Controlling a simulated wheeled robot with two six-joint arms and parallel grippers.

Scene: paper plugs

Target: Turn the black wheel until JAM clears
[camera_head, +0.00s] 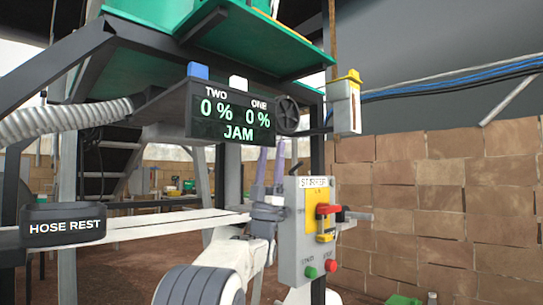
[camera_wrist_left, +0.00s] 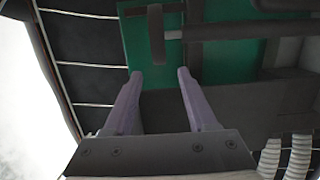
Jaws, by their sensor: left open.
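The black wheel (camera_head: 287,115) is a spoked handwheel at the right end of the dark display (camera_head: 228,118). The display reads TWO 0 %, ONE 0 % and JAM in pale green. My left gripper (camera_head: 271,152) points up just below and slightly left of the wheel, apart from it, with its two purple fingers spread. In the left wrist view the gripper (camera_wrist_left: 160,74) is open and empty. Above its fingertips there is a dark curved piece (camera_wrist_left: 156,35) with a short pale stub; it looks like the wheel's rim seen edge-on. My right gripper is out of view.
A grey STARTER box (camera_head: 318,232) with a red lever (camera_head: 327,209) stands close right of my left gripper. A yellow-topped white box (camera_head: 346,103) is right of the wheel. A green platform (camera_head: 225,35) overhangs. A ribbed hose (camera_head: 70,121) and HOSE REST (camera_head: 65,226) are left.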

